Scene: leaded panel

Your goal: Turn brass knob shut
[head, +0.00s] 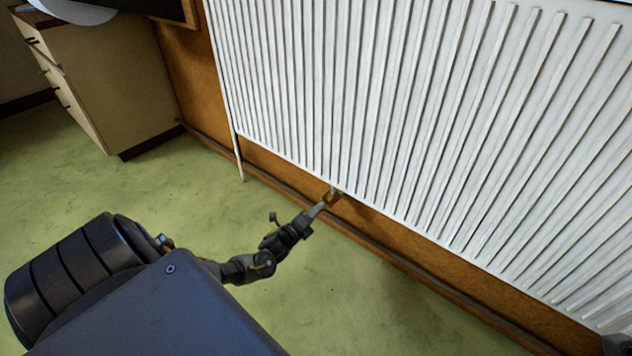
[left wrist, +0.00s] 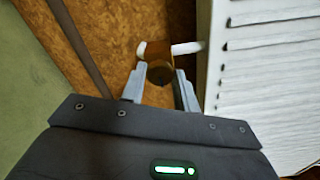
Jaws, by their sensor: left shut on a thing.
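The brass knob (head: 331,197) sits at the lower edge of the white radiator (head: 400,100), in front of the brown wall. In the left wrist view the knob (left wrist: 160,72) is a small brass cylinder with white pipe stubs on both sides. My left gripper (head: 322,206) reaches it from the lower left, and its fingers are shut on the knob. In the left wrist view the two grey fingertips of my left gripper (left wrist: 160,78) lie on either side of the knob.
A pipe (head: 240,158) drops from the radiator's left end to the floor. A dark skirting board (head: 400,262) runs along the wall's foot. A cabinet with drawers (head: 110,85) stands at the upper left. The green floor (head: 150,215) between is clear.

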